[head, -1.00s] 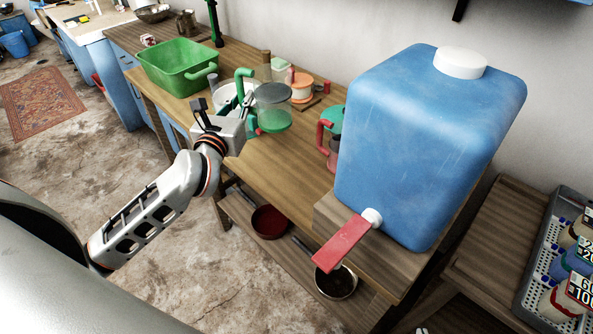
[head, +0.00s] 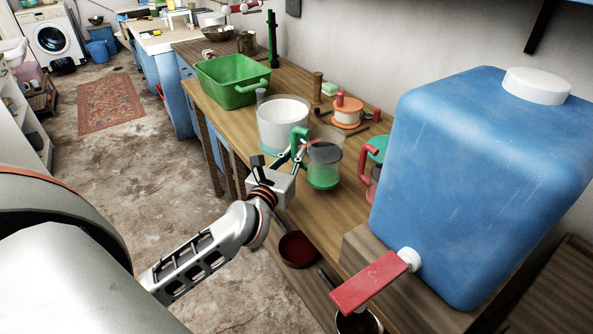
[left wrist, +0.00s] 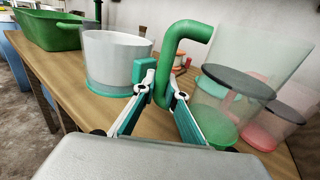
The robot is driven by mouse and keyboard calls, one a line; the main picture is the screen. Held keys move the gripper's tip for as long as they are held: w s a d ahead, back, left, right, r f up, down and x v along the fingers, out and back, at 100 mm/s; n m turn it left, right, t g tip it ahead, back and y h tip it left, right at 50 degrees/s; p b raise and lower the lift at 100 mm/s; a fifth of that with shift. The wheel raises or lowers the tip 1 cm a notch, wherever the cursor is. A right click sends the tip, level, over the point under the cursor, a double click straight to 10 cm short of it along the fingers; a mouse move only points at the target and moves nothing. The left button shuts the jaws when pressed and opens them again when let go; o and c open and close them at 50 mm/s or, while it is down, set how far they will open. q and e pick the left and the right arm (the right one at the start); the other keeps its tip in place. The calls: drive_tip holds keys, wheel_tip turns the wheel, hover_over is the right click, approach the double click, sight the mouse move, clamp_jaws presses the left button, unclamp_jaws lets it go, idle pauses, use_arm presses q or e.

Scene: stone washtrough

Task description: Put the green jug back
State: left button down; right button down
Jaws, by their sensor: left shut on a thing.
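The green jug (head: 325,172) is clear-walled, with a green base, a green handle and a dark disc-like surface partway up inside. It looks upright over the wooden table, right of a white tub. I cannot tell whether its base touches the table. My left gripper (head: 290,155) is shut on the jug's green handle. In the left wrist view the fingers (left wrist: 160,98) close around the lower handle (left wrist: 180,45), and the clear jug (left wrist: 235,105) stands to the right. My right gripper is not in view.
The white tub (head: 283,112) stands close left of the jug, a green basin (head: 232,82) beyond it. A red-handled jug (head: 371,170) and a large blue water container (head: 470,180) with a red tap lever (head: 370,283) are to the right. An orange-rimmed spool-like thing (head: 347,115) is behind.

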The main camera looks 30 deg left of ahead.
use_arm(q)
drive_tip(key=shift+f, duration=0.35)
wheel_tip(320, 180, down, 4)
drive_tip(key=shift+f+b, duration=0.1)
drive_tip(key=shift+b, duration=0.7)
drive_tip(key=shift+r, duration=0.2)
drive_tip(key=shift+f, duration=0.1)
drive_tip(key=shift+f, duration=0.15)
drive_tip(key=c, duration=2.1)
unclamp_jaws()
